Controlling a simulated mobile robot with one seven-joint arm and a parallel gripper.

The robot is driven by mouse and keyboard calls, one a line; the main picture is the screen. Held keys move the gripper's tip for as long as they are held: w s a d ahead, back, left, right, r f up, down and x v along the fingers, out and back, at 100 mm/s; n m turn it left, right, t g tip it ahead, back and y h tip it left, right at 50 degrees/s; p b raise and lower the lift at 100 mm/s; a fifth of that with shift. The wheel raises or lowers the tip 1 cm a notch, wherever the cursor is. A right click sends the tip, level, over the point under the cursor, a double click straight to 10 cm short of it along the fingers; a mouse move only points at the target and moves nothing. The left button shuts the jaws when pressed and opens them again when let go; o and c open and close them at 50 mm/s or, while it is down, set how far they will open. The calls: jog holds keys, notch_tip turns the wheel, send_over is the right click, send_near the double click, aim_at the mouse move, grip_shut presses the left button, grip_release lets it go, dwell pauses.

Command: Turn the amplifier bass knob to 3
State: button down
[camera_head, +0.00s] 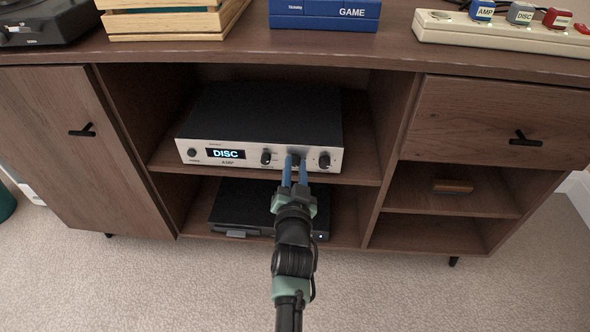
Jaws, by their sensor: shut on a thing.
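The amplifier (262,118) is a silver-fronted box with a black top on the upper middle shelf of the cabinet. Its lit display (226,154) reads "DISC". A row of dark knobs runs along its front: a left knob (266,157), a middle knob (296,157) and a right knob (324,160). My gripper (295,164) reaches up from below, its blue fingers shut on the middle knob and partly hiding it. The knob labels and pointer marks are too small to read, so I cannot tell which is bass or its setting.
A black disc player (228,222) sits on the shelf below, partly behind my arm. The wooden cabinet (50,130) has side walls close around the amplifier. A blue game box (325,14), a wooden crate (165,28) and a power strip (470,32) with labelled plugs stand on top.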

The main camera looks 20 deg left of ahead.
jog(key=m+b, duration=0.1)
jog(key=m, duration=0.5)
jog(key=shift+f+b, duration=0.1)
jog(key=shift+b, duration=0.25)
jog(key=shift+m, duration=0.3)
jog(key=c, duration=0.7)
grip_release()
jog(key=b+v, duration=0.1)
jog(key=v, duration=1.2)
jog(key=shift+f, duration=0.2)
jog(key=shift+r, duration=0.1)
